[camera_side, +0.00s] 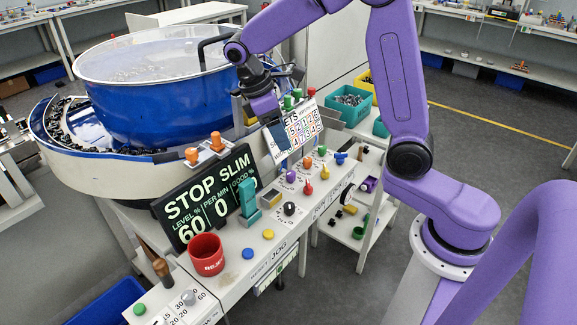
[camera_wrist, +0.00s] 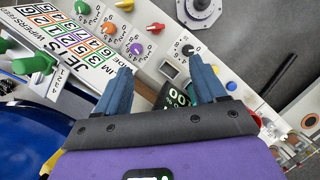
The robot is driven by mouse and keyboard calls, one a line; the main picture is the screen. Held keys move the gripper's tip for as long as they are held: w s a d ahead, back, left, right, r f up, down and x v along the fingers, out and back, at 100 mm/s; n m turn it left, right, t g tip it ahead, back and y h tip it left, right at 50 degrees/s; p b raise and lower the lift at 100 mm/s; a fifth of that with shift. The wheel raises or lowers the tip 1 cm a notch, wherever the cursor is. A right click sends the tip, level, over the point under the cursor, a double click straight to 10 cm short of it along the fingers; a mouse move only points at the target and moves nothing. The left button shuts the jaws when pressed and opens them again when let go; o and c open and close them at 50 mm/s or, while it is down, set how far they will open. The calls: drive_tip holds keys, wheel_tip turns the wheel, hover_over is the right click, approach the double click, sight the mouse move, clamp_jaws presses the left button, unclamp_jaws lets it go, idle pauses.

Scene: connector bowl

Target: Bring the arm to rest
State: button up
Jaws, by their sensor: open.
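My gripper (camera_side: 265,103) is above the back of the control panel, beside the blue bowl feeder (camera_side: 150,85). In the wrist view my gripper (camera_wrist: 160,80) shows two blue fingers spread wide apart, with nothing between them. The panel (camera_side: 275,225) below has coloured knobs and buttons, and part of it shows beneath the fingers in the wrist view. My gripper's tips are partly hidden in the side view, so I cannot tell their exact height above the panel.
A black display (camera_side: 205,198) reads STOP SLIM. A red cup (camera_side: 207,254) stands at the panel's front left. A number card (camera_side: 291,132) stands close to my gripper. Green bins (camera_side: 350,104) are at the back right. Open floor lies to the right.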

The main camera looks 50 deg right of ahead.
drive_tip(key=s+a+n+t+y, duration=0.3)
drive_tip(key=s, duration=2.1)
drive_tip(key=shift+s+f+y, duration=0.3)
drive_tip(key=shift+s+f, duration=0.05)
drive_tip(key=shift+f, duration=0.05)
idle(0.4)
